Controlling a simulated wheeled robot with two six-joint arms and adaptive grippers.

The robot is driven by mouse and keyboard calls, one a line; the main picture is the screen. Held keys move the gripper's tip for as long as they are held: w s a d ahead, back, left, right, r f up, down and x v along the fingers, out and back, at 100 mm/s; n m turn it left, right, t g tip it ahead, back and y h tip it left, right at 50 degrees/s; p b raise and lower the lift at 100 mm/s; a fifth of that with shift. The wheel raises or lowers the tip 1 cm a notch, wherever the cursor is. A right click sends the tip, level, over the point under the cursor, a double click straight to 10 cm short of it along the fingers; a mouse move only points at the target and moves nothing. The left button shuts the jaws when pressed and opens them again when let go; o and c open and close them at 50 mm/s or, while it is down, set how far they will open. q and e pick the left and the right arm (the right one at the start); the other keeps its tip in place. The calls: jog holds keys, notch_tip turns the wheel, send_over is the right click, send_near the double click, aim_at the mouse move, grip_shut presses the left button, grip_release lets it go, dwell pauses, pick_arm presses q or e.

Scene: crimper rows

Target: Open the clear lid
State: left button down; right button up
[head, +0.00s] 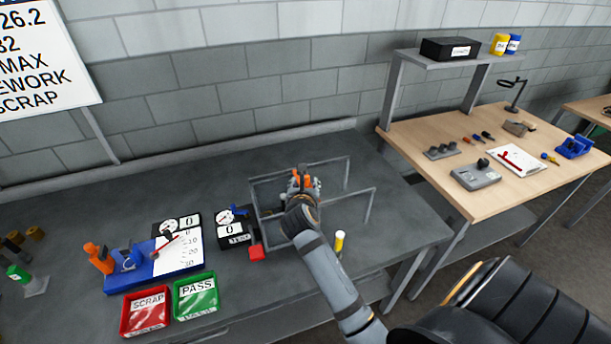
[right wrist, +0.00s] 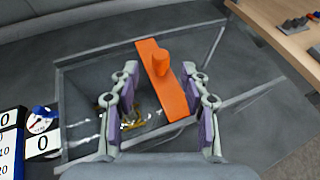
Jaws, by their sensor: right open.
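The clear lid shows mainly as thin grey edges around the top of a see-through box (head: 350,194) on the dark bench. I cannot tell from its edges how the lid sits. An orange bar with a round knob (right wrist: 178,88) lies across the box top in the right wrist view. My right gripper (head: 302,180) is over the box. In the right wrist view its two fingers (right wrist: 162,88) are spread on either side of the orange bar and knob, with no clear contact. My left gripper is in neither view.
Further left are a blue fixture (head: 190,262), a red SCRAP tray (head: 147,333) and a green tray (head: 197,316). A wooden table (head: 440,193) stands right.

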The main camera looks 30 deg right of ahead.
aim_at(306, 177)
jog(key=p+x, duration=0.1)
jog(key=x, duration=0.5)
jog(key=shift+w+d+f, duration=0.15)
jog(key=shift+w+d, duration=0.1)
grip_shut()
